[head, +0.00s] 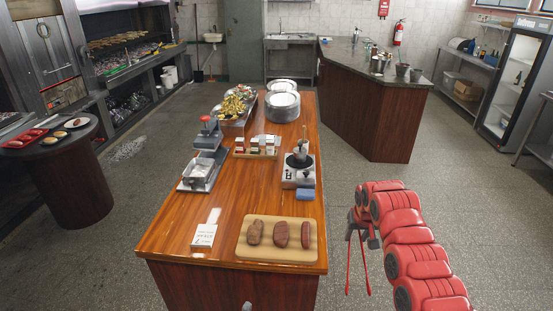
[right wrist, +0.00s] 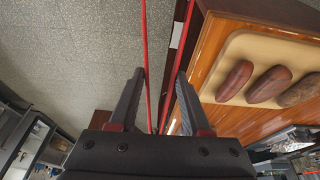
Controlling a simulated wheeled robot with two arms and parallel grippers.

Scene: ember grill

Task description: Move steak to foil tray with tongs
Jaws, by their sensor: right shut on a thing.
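Several brown pieces of meat, the steaks (head: 280,234), lie side by side on a light wooden board (head: 246,254) at the near end of the wooden table. They also show at the right of the right wrist view (right wrist: 268,84). My right gripper (head: 358,228) is right of the table, over the floor, shut on red tongs (head: 364,270). The two tong arms hang apart, clear of the board; they show as thin red rods in the right wrist view (right wrist: 145,50). A silver tray (head: 201,172) sits left on the table; I cannot tell if it is the foil tray. My left gripper is not seen.
The table (head: 225,228) also holds a white card (head: 204,235), a small burner-like device (head: 298,172), a blue block (head: 305,194), spice jars (head: 256,146), stacked plates (head: 282,107) and a heaped food tray (head: 233,107). Floor right of the table is clear.

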